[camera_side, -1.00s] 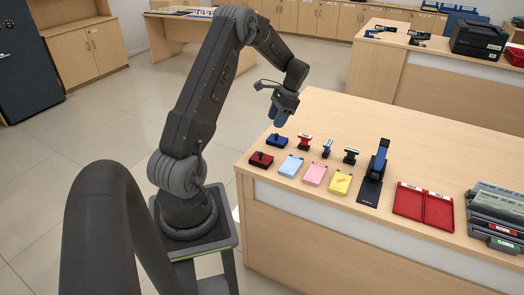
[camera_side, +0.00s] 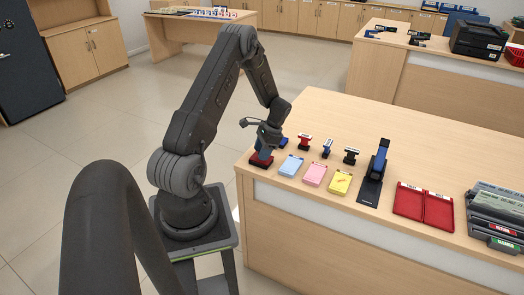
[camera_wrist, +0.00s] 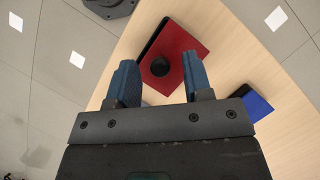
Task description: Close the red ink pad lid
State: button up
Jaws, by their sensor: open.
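The red ink pad (camera_side: 262,161) lies near the front left corner of the counter. In the wrist view its red top (camera_wrist: 184,43) fills the upper middle, with a round black knob (camera_wrist: 160,67) and a dark strip along the left edge. I cannot tell how the lid sits on the base. My gripper (camera_side: 264,152) is over the pad and hides part of it in the side view. In the wrist view my gripper (camera_wrist: 160,78) is open, its blue fingers apart on either side of the knob, with nothing held between them.
A blue ink pad (camera_wrist: 256,103) lies close beside my right finger in the wrist view. Light blue (camera_side: 291,166), pink (camera_side: 314,175) and yellow (camera_side: 339,183) pads lie to the right, with small stamps behind.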

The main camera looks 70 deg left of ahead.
jog(key=shift+c, duration=0.3)
grip_shut()
dwell(0.3)
